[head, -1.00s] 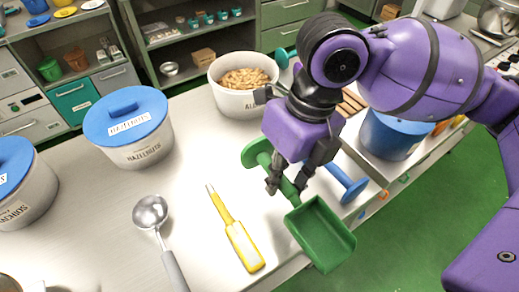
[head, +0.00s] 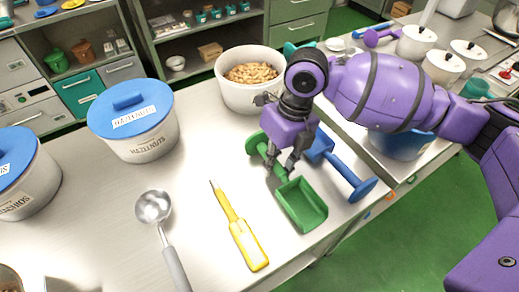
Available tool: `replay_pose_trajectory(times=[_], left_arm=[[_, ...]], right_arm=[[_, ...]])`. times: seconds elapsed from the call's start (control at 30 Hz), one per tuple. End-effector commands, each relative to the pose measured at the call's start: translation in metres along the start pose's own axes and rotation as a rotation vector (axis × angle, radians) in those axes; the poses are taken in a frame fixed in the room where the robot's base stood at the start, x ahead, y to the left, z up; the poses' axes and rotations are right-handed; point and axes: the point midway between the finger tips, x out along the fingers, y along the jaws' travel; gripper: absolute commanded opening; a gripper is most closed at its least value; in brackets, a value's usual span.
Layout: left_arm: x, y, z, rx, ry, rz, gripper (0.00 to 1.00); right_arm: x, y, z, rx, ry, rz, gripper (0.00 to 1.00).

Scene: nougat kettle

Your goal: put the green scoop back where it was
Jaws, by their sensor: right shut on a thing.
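The green scoop (head: 303,207) is at the right part of the steel worktop in the head view. My right gripper (head: 283,172) is shut on its handle from above. The scoop's open pan points toward the near right, and its round handle end shows behind the fingers. The scoop is at or just above the worktop; I cannot tell whether it touches. A blue scoop or similar blue tool (head: 359,186) lies right beside it, partly hidden by my gripper. My left gripper is out of view.
A yellow-handled thermometer-like tool (head: 243,236) and a steel ladle (head: 154,208) lie left of the scoop. A pot of nuts (head: 247,97) stands behind, and a blue-lidded hazelnut pot (head: 136,137) at left. The worktop's edge (head: 318,239) is close in front of the scoop.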

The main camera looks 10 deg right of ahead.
Motion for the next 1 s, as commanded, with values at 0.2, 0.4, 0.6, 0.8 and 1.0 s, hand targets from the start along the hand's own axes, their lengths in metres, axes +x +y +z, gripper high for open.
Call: replay_pose_trajectory(times=[0.2,0.4,0.6,0.8,1.0], left_arm=[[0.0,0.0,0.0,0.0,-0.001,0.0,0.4],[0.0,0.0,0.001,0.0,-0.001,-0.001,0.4],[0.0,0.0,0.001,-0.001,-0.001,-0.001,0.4],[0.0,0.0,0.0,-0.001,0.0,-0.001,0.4],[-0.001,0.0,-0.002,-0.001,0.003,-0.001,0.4]], right_arm=[[-0.001,0.0,0.0,0.0,-0.002,0.0,0.0],[0.002,-0.001,0.0,0.0,-0.001,0.0,0.28],[0.002,-0.001,0.0,0.0,-0.001,0.0,0.37],[0.0,0.0,0.0,0.0,-0.002,0.0,0.37],[-0.026,-0.001,0.002,0.001,-0.007,-0.002,0.37]])
